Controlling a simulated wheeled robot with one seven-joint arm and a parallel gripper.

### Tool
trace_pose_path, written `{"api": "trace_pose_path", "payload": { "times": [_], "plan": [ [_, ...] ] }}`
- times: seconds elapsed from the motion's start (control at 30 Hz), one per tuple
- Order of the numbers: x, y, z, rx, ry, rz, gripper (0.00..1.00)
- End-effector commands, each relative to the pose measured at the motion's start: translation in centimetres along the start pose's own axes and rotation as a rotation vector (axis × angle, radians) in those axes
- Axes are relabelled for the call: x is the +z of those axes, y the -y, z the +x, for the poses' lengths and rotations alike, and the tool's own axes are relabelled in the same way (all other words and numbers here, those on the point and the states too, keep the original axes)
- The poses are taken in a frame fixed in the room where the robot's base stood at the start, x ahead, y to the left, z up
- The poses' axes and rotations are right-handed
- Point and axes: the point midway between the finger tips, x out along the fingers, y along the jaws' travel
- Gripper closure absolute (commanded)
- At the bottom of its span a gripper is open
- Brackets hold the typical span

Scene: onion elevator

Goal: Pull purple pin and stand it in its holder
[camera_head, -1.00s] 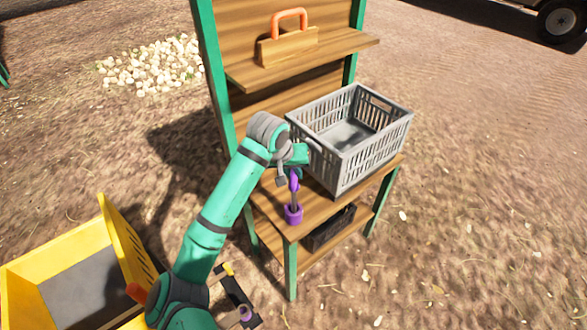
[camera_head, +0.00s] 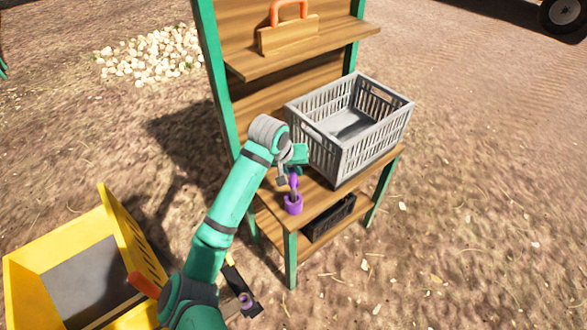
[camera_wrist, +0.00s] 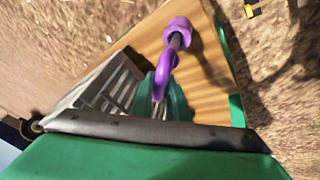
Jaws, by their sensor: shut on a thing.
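The purple pin has a ring handle (camera_head: 293,181) and a grey metal shaft. It stands roughly upright over the purple cup-shaped holder (camera_head: 293,204) at the front corner of the wooden table. My gripper (camera_head: 292,172) is shut on the ring end from above. In the wrist view the ring (camera_wrist: 166,66) sits at my gripper (camera_wrist: 160,92), and the shaft runs to the holder (camera_wrist: 178,29). The shaft's far end is hidden in the holder's mouth; how deep it sits I cannot tell.
A grey slatted crate (camera_head: 375,140) stands on the table just right of my gripper. An orange-handled wooden box (camera_head: 288,35) is on the shelf above. A black crate (camera_head: 328,217) is below. A yellow bin (camera_head: 30,255) stands at lower left, with another purple part (camera_head: 246,300) near it.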

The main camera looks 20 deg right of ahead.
Motion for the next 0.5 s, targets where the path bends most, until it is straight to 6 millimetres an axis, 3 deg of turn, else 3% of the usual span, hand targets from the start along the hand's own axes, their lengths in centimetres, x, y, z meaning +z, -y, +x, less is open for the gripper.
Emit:
{"api": "trace_pose_path", "payload": {
  "times": [0.2,0.23,0.3,0.5],
  "plan": [
    [-0.04,0.0,-0.05,0.0,-0.001,0.0,1.0],
    [-0.04,0.0,-0.05,0.0,-0.001,0.0,0.81],
    [-0.04,0.0,-0.05,0.0,-0.001,0.0,0.64],
    [-0.02,0.0,-0.03,0.0,0.0,0.0,0.64]
  ]
}}
